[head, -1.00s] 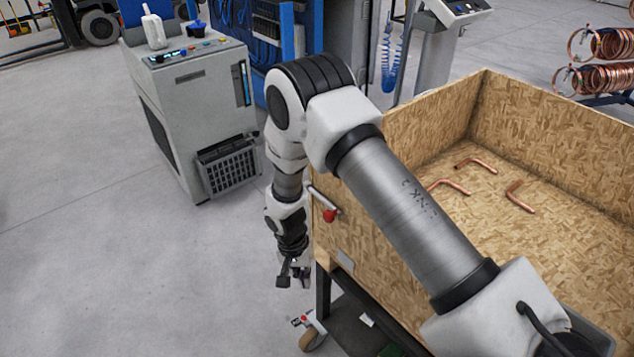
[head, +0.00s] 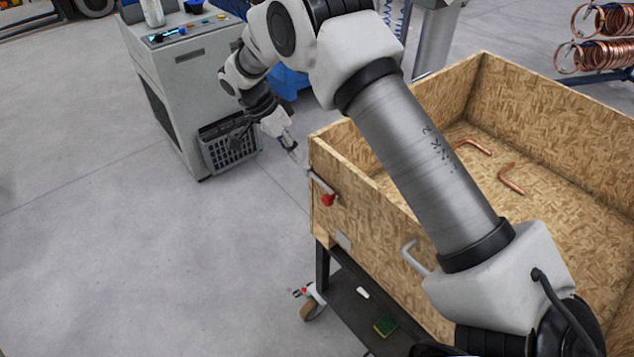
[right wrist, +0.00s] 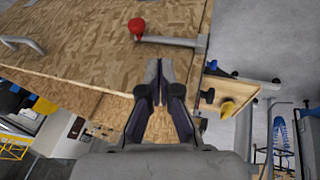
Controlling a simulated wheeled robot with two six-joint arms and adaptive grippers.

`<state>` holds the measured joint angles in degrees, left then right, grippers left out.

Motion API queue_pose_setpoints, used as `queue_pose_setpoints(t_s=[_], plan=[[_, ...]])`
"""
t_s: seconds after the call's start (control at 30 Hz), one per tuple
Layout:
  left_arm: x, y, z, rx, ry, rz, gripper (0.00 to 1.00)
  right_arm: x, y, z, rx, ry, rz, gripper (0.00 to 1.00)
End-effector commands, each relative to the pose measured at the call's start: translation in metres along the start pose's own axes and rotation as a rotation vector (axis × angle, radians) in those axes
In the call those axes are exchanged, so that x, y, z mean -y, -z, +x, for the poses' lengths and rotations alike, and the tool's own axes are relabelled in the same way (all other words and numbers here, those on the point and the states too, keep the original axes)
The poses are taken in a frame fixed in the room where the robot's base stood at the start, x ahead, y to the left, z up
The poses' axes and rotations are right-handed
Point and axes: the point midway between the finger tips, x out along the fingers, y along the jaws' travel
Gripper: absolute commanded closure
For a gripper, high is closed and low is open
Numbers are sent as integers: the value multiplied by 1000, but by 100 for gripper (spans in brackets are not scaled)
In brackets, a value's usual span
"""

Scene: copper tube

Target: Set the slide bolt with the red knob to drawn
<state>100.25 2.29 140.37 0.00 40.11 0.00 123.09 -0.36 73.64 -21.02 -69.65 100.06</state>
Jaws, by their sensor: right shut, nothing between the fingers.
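The slide bolt's red knob (head: 328,200) is on the near outer side of the wooden bin, close to its left corner. Its grey metal bar (head: 319,183) runs from the knob to the corner. In the right wrist view the red knob (right wrist: 137,27) is at the top, with the bar (right wrist: 170,41) reaching right to a bracket. My right gripper (head: 292,153) is just left of the bin corner, above the knob's height in the picture and apart from it. Its fingers (right wrist: 160,68) are shut and empty. My left gripper is out of view.
The bin (head: 400,115) holds bent copper tubes (head: 511,180) and has a grey handle (head: 413,258) on its near side. A grey machine (head: 185,85) with a basket stands at the left. A yellow knob (right wrist: 227,109) shows beside a board. Floor left of the bin is clear.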

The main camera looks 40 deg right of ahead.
Motion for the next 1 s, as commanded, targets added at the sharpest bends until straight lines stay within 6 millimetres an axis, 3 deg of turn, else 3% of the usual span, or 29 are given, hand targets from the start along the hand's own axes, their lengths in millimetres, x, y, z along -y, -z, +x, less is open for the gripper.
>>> queue_pose_setpoints(t_s=[0.3, 0.5, 1.0], plan=[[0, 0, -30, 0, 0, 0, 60, -3, 1, 67, 1, -5, -2, 100], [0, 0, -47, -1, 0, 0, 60, -22, -5, 89, 0, -2, -2, 100], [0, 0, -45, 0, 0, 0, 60, -24, -8, 98, 1, 1, -1, 100]])
